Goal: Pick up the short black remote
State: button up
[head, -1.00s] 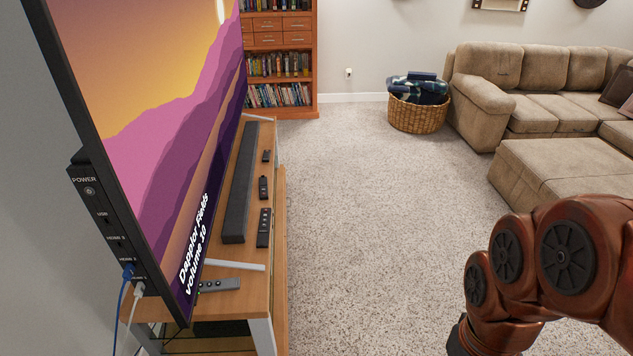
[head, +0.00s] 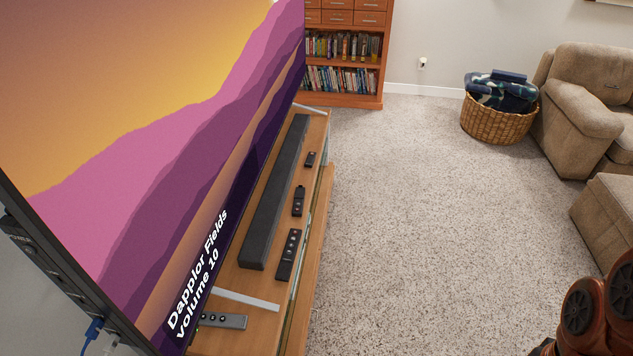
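Several remotes lie on the wooden TV stand (head: 265,318) along the soundbar's right side. A long black remote (head: 289,255) is nearest of the black ones. A shorter black remote (head: 299,201) lies beyond it, and a small, very short black one (head: 310,160) lies farthest back. A grey remote (head: 222,321) lies at the near end, partly behind the TV's lower edge. Part of my reddish arm shows at the lower right corner, over the carpet and well away from the stand. My gripper's fingers are not in view.
A large TV (head: 150,150) stands on the left of the stand, with a black soundbar (head: 275,195) in front of it. Carpet (head: 430,220) is open to the right. A basket (head: 497,122), a sofa (head: 585,100) and an ottoman (head: 605,215) stand farther right.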

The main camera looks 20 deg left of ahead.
aim_at(294, 214)
jog(key=i, duration=2.55)
jog(key=u, duration=4.6)
